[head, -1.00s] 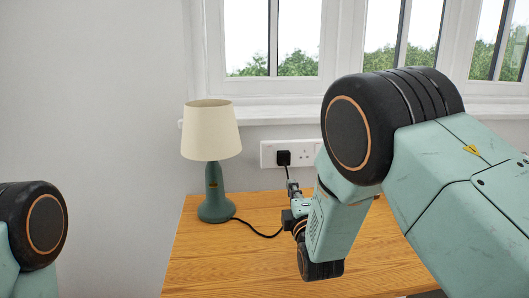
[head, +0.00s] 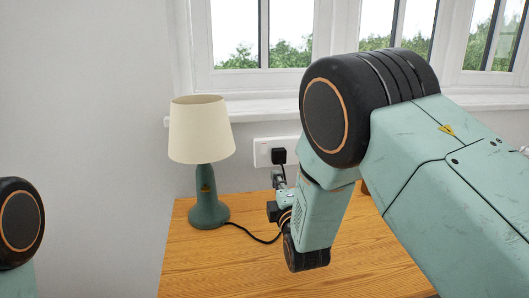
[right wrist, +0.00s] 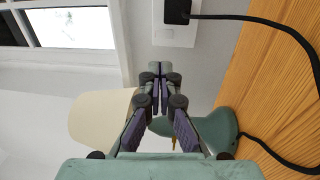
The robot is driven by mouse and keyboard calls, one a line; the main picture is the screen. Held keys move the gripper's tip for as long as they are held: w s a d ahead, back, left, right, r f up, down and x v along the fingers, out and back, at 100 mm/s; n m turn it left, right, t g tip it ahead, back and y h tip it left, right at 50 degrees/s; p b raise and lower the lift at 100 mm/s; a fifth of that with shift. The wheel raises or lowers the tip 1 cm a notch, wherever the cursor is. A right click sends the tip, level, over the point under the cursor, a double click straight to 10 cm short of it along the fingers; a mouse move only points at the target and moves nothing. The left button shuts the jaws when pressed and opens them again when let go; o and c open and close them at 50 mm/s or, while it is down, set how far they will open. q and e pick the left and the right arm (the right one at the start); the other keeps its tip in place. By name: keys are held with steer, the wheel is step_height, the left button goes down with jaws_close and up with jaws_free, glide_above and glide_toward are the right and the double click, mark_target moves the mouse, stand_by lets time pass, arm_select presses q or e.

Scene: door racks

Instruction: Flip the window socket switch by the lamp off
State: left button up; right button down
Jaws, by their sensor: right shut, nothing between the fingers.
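The white window socket (head: 262,153) is on the wall below the sill, right of the lamp (head: 203,140). A black plug (head: 279,156) sits in it, and my right arm hides its right part. My right gripper (head: 278,179) is just below the plug in the head view. In the right wrist view the gripper (right wrist: 160,68) is shut and empty, its tips close to the edge of the socket plate (right wrist: 181,38). I cannot tell whether they touch it. The switch is too small to read. My left gripper is out of view.
A wooden table (head: 215,265) stands under the socket, and the lamp's black cable (head: 250,235) runs across it towards the plug. The window sill (head: 235,106) juts out above. The table's front left area is clear.

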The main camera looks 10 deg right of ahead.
mark_target(264, 146)
steer(key=w+b, duration=0.1)
steer(key=w, duration=0.3)
steer(key=w+r+b, duration=0.1)
steer(key=w+b, duration=0.1)
steer(key=w, duration=0.2)
steer(key=w+b, duration=0.1)
steer(key=w, duration=0.4)
steer(key=shift+w+a+r, duration=0.1)
steer(key=shift+r, duration=0.15)
steer(key=shift+w+r, duration=0.15)
steer(key=shift+w, duration=0.15)
